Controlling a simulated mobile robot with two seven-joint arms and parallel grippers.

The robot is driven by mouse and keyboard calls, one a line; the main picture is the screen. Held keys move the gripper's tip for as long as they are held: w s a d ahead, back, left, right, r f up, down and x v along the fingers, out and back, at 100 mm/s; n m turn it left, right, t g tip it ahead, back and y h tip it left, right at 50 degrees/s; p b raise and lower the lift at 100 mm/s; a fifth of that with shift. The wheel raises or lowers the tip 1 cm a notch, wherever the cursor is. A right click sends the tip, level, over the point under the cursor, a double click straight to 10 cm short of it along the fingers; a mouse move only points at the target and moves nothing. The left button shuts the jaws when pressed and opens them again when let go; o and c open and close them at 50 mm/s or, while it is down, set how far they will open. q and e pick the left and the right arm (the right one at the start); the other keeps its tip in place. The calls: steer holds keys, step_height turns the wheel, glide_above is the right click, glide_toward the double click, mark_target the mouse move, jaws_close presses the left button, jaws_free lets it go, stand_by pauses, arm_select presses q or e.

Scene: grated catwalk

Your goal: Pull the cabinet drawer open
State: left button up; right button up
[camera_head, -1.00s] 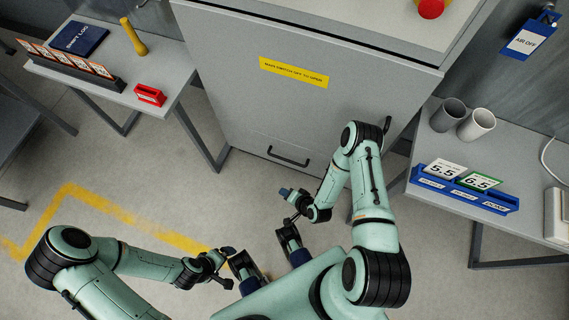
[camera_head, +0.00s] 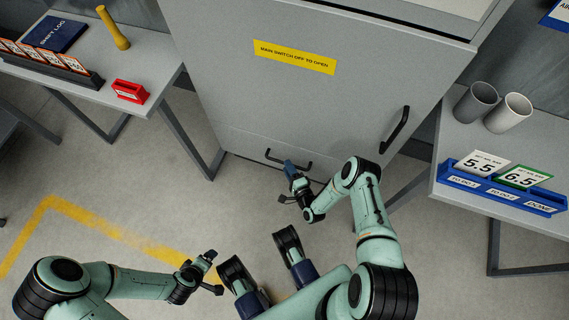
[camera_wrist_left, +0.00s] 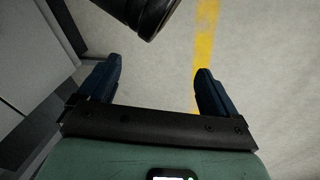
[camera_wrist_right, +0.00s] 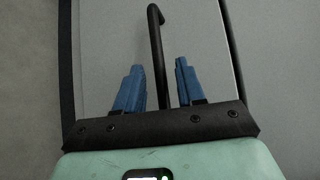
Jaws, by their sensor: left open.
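The grey cabinet (camera_head: 300,105) stands ahead with its low drawer (camera_head: 247,147) near the floor; the drawer front looks flush. Its black bar handle (camera_head: 270,155) is partly hidden by my right gripper (camera_head: 290,167). In the right wrist view, the handle (camera_wrist_right: 157,45) runs between the two blue fingers of my right gripper (camera_wrist_right: 158,82), which stand apart with gaps on both sides. Whether the fingertips reach past the bar is unclear. My left gripper (camera_head: 212,272) is open and empty over the floor at lower left; its spread fingers show in the left wrist view (camera_wrist_left: 158,82).
A taller black door handle (camera_head: 397,130) is at the cabinet's right. Side tables carry a red box (camera_head: 130,91) at left and grey cups (camera_head: 477,102) with a blue card rack (camera_head: 500,193) at right. The floor before the cabinet is clear.

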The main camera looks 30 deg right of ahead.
steer(key=shift+w+d+f+b, duration=0.1)
steer(key=shift+w+b, duration=0.1)
steer(key=shift+w, duration=0.65)
steer(key=shift+w+f+b, duration=0.1)
steer(key=shift+w+b, duration=0.05)
steer(key=shift+w, duration=0.7)
arm_select(q)
steer(key=shift+s+a+f, duration=0.2)
steer(key=shift+s+f, duration=0.55)
steer(key=shift+f, duration=0.15)
arm_select(e)
jaws_close()
